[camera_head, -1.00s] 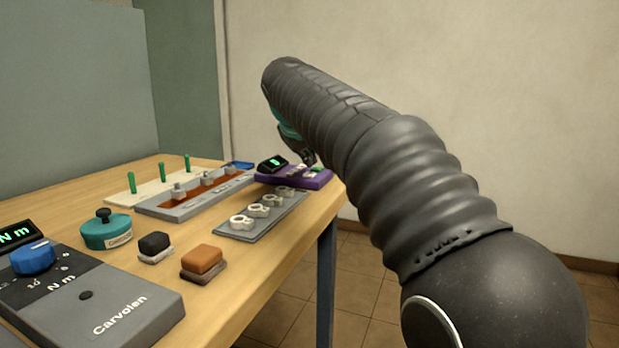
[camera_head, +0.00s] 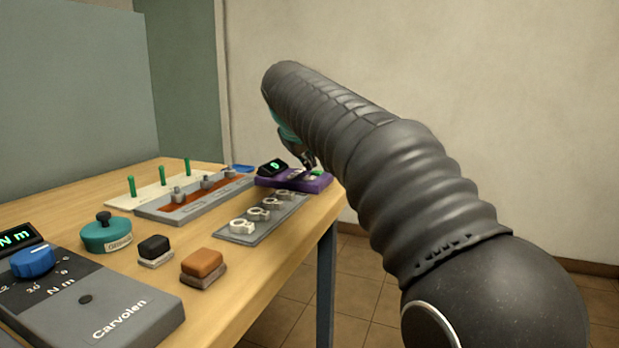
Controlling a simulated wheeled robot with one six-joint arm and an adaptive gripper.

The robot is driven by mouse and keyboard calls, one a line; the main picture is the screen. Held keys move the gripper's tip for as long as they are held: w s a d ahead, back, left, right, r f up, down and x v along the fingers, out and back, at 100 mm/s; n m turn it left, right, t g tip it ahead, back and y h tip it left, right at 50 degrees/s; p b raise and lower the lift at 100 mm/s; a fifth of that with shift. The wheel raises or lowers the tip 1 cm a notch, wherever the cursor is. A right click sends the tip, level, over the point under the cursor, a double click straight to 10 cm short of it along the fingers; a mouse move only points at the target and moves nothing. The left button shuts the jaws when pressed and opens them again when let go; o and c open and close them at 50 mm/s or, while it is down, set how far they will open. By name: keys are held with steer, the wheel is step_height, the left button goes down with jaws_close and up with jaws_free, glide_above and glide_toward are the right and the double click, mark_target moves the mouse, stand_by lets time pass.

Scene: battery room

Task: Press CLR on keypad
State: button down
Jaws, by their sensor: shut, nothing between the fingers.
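The purple keypad (camera_head: 290,184) lies at the far right corner of the table. Its small dark display (camera_head: 272,167) shows a green digit. A green key (camera_head: 317,173) shows at its right side. The other keys are partly hidden by my gripper and too small to read, so I cannot tell which is CLR. My gripper (camera_head: 309,165) is shut and empty, pointing down over the keypad's right part. I cannot tell whether its tips touch a key.
A grey plate with several white rings (camera_head: 243,226) lies just in front of the keypad. A tray with metal posts (camera_head: 180,210) and a board with green pegs (camera_head: 132,187) stand to the left. The orange block (camera_head: 202,263), black block (camera_head: 154,246) and Carvolen unit (camera_head: 130,311) are nearer.

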mark_target(308, 178)
steer(key=shift+f, duration=0.1)
steer(key=shift+f, duration=0.35)
steer(key=shift+f+b, duration=0.4)
steer(key=shift+b, duration=0.05)
stand_by(1.1)
steer(key=shift+r, duration=0.1)
steer(key=shift+r+p, duration=0.75)
steer(key=shift+p, duration=0.15)
step_height(308, 178, up, 5)
steer(key=p, duration=0.4)
steer(key=shift+p, duration=0.3)
